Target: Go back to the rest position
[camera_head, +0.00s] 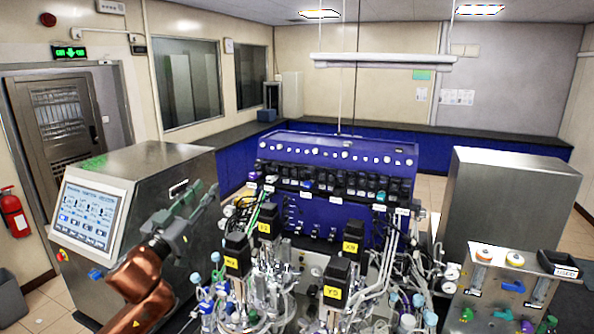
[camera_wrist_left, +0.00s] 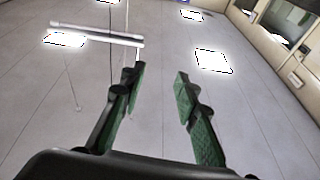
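My left gripper (camera_head: 198,194) is raised in front of the steel cabinet with the touch screen, at the left of the head view. Its copper-coloured arm comes up from the bottom left. In the left wrist view the two green-padded fingers (camera_wrist_left: 160,77) stand apart with nothing between them. They point up toward the ceiling and its lights. My right gripper shows in neither view.
The touch screen (camera_head: 88,214) is on the cabinet left of my arm. A steel box (camera_head: 508,205) stands at right.

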